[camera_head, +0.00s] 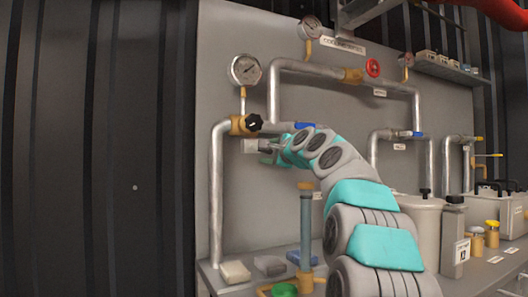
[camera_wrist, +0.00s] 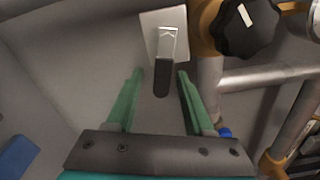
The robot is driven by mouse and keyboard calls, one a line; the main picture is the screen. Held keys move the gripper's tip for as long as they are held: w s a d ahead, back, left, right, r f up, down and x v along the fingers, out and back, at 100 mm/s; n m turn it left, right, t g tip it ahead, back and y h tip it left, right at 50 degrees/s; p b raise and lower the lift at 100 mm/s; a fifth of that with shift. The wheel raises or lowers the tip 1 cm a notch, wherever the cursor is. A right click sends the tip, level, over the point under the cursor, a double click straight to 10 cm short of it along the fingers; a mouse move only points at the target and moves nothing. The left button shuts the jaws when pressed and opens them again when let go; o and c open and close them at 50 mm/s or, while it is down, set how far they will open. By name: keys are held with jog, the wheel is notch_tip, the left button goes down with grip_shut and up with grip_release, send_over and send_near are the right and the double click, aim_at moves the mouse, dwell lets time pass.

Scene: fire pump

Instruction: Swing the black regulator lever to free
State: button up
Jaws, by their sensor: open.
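In the wrist view, a lever with a black grip (camera_wrist: 162,80) and a metal shank hangs downward from a pale wall plate (camera_wrist: 150,30). The plate also shows in the head view (camera_head: 251,146), just left of my gripper (camera_head: 267,151). In the wrist view my gripper (camera_wrist: 160,74) is open, with one green finger on each side of the black grip. Gaps show between the grip and both fingers, and I cannot tell the depth between them. In the head view the lever is too small to make out.
A black knob (camera_wrist: 247,27) on a brass valve body (camera_wrist: 208,25) is close at the upper right of the lever; it also shows in the head view (camera_head: 254,123). Metal pipes (camera_head: 216,190) run along the panel.

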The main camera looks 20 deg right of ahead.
jog(key=shift+w, duration=1.3)
grip_shut()
